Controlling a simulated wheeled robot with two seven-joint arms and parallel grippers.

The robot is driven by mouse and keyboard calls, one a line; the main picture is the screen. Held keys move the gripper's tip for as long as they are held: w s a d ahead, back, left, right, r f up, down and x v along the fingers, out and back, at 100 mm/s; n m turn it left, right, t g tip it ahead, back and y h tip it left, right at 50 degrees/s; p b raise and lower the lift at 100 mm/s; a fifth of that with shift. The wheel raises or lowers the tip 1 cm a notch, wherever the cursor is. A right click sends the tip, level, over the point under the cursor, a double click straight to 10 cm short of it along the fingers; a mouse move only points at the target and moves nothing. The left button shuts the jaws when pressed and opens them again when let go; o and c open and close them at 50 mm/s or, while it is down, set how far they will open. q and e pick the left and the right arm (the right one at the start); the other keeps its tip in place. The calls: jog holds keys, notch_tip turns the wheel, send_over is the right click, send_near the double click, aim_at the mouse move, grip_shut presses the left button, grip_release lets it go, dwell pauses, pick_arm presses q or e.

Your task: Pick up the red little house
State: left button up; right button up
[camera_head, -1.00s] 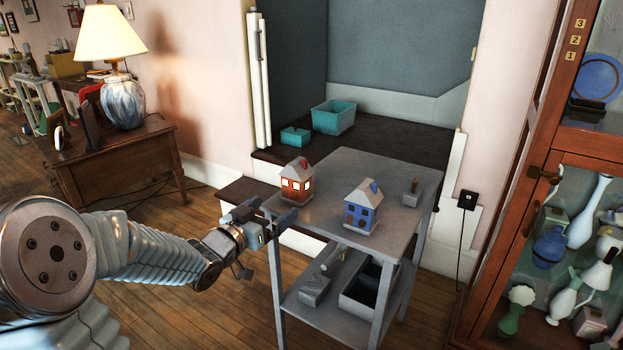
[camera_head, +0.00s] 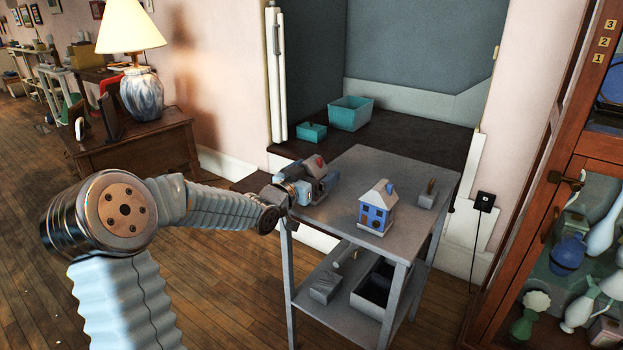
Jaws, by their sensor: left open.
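The red little house (camera_head: 318,163) stands at the left end of the grey table's top (camera_head: 350,165). Only part of its roof and red chimney show; my gripper hides its walls. My left gripper (camera_head: 322,187) is open at the house, its fingers overlapping it in the picture. I cannot tell whether they touch it or lie on both sides of it. My right gripper is not in view.
A blue little house (camera_head: 375,210) stands on the table to the right of my gripper. A small grey block holder (camera_head: 428,195) is near the right edge. Boxes (camera_head: 375,290) lie on the lower shelf. A glass cabinet (camera_head: 545,200) stands at right.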

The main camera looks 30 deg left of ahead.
pick_arm(q)
jog(key=shift+w, duration=0.2)
jog(key=c, duration=1.2)
jog(key=shift+o, duration=0.2)
notch_tip(320, 180, up, 2)
jog(key=shift+r, duration=0.25)
jog(key=s+d+r+b, duration=0.1)
jog(key=s+d+r, duration=0.1)
jog(key=d+r, duration=0.3)
jog(key=s+d+r+b, duration=0.2)
jog(key=d+r, duration=0.3)
jog(key=d, duration=0.3)
jog(key=shift+s+d+r, duration=0.15)
jog(key=shift+s+r, duration=0.15)
jog(key=shift+s, duration=0.05)
